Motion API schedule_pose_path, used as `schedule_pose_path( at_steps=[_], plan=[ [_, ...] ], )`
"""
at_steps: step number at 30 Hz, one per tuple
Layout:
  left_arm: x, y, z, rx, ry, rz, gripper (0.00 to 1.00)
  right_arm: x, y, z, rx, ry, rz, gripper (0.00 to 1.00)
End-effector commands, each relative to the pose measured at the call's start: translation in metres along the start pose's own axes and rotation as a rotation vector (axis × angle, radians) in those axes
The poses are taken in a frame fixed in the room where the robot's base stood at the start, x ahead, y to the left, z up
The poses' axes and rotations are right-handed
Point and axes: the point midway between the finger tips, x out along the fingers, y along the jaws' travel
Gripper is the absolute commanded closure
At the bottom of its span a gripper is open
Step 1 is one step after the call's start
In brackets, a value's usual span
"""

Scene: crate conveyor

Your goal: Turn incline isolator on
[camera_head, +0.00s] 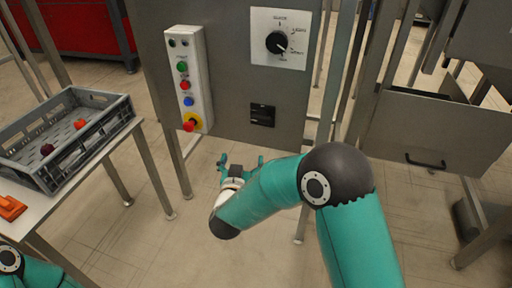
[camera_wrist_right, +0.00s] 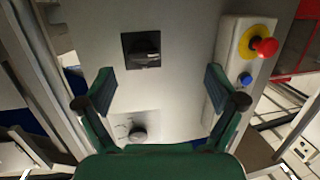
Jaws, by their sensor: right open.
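A black square switch (camera_head: 262,115) with a short handle sits low on the grey panel. I take it for the incline isolator, though its label is too small to read. In the right wrist view the switch (camera_wrist_right: 141,49) shows its handle lying roughly level, ahead of the fingers and left of centre between them. My right gripper (camera_head: 241,162) is open and empty, below the switch and apart from it. Its two spread fingers also show in the right wrist view (camera_wrist_right: 160,77). My left gripper is out of view; only part of that arm shows at bottom left.
A round black selector knob (camera_head: 278,42) on a white plate is above the switch. A white control box (camera_head: 188,80) with coloured buttons and a red emergency stop (camera_head: 191,124) is to the left. A grey crate (camera_head: 126,104) stands on a table at far left.

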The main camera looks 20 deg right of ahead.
Motion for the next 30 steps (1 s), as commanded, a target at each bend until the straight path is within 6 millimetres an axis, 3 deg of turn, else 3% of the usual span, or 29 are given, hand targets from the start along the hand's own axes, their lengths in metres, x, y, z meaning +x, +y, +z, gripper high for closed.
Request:
schedule_pose_path(
  at_steps=[1,3,9,14,20,30],
  plan=[
    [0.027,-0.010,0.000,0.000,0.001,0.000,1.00,-0.001,-0.003,0.005,0.010,0.050,0.038,0.06],
    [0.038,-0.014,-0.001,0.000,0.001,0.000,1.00,-0.006,-0.003,-0.004,0.015,0.098,0.093,0.06],
    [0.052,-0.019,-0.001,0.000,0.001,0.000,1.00,-0.015,0.001,-0.020,0.024,0.157,0.182,0.06],
    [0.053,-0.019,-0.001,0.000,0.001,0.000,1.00,-0.005,0.005,-0.025,0.026,0.161,0.194,0.06],
    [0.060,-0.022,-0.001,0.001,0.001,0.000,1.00,0.029,0.012,-0.028,0.027,0.160,0.195,0.06],
    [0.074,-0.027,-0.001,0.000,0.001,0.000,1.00,0.100,0.026,-0.039,0.026,0.161,0.193,0.06]
  ],
)
